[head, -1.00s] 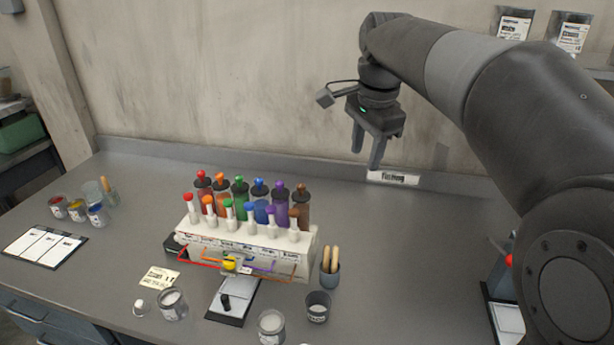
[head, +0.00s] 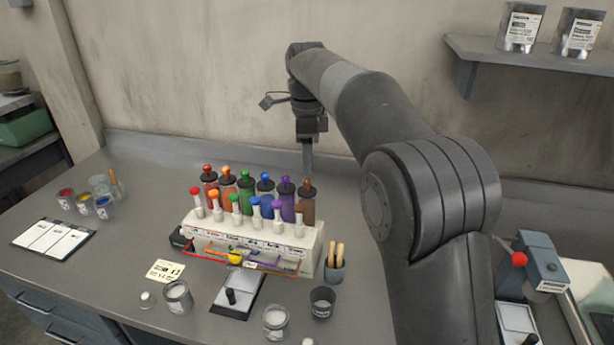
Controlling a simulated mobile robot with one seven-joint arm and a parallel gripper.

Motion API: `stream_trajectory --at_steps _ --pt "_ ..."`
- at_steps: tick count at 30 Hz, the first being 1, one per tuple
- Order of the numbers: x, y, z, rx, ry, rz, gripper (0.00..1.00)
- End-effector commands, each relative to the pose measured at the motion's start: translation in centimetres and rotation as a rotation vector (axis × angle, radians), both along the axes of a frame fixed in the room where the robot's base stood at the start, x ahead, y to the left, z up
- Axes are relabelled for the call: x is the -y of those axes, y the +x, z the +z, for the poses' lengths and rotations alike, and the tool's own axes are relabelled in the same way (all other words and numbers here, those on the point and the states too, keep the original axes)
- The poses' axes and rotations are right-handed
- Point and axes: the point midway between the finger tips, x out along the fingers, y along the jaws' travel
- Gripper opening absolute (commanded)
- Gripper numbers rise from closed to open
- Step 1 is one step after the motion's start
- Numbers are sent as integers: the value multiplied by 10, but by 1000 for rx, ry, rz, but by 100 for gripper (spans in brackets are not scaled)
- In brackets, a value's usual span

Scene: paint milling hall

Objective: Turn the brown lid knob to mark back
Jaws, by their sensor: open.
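The brown lid knob (head: 308,182) tops the brown bottle (head: 307,206) at the right end of the back row of coloured bottles. The bottle stands upright behind the white dispenser rack (head: 262,240). My gripper (head: 307,170) points down just above the brown knob in the picture, open and empty. Its fingers are seen nearly edge-on, so the gap between them hardly shows. I cannot tell whether a fingertip touches the knob. The marks around the knob are too small to read.
Close left of the brown bottle stands the purple bottle (head: 286,200), with several more in line. A cup of wooden sticks (head: 334,262) stands right of the rack. Jars and a small tray (head: 238,296) stand in front. A red-knobbed device (head: 530,270) is at right.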

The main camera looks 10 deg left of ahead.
Motion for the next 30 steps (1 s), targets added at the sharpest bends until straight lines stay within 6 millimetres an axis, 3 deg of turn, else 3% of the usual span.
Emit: stream_trajectory --at_steps 6,12,22,30 --pt "1 -1 -40 -2 -1 0 42" --pt "0 0 -59 0 0 1 42" --pt "0 0 -62 1 0 1 42" --pt "0 0 -61 1 0 1 20"
